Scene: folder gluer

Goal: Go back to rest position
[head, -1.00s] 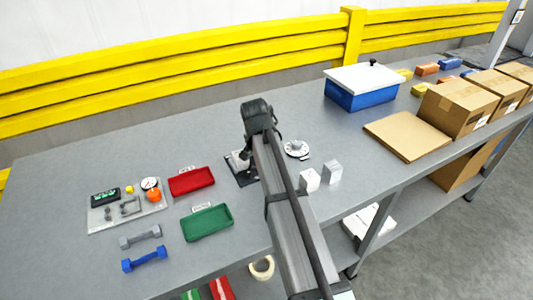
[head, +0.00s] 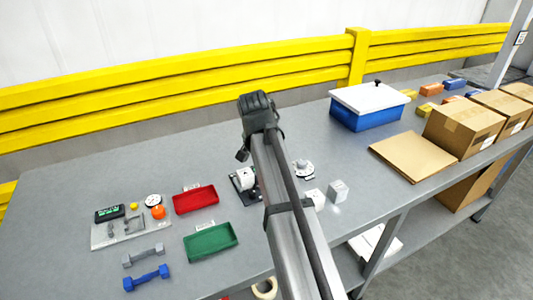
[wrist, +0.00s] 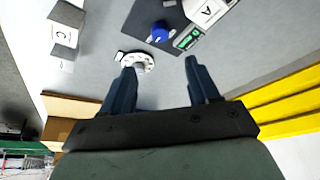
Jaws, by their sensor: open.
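My gripper (wrist: 160,75) is open in the wrist view, its two dark fingers apart with nothing between them. In the head view my arm reaches out over the table (head: 90,262), and its dark end is above the table's far part; the fingers are hard to make out there. Below the fingers in the wrist view are a white round dial (wrist: 138,62) and a dark plate with a blue knob (wrist: 160,32) and a white block marked A (wrist: 205,10). The dial also shows in the head view (head: 303,169), right of my arm.
Left of my arm are a red tray (head: 195,199), a green tray (head: 211,241) and two dumbbells (head: 147,278). To the right are white blocks (head: 338,191), a blue box with a white lid (head: 368,110) and cardboard boxes (head: 463,127). A yellow rail (head: 180,97) runs behind the table.

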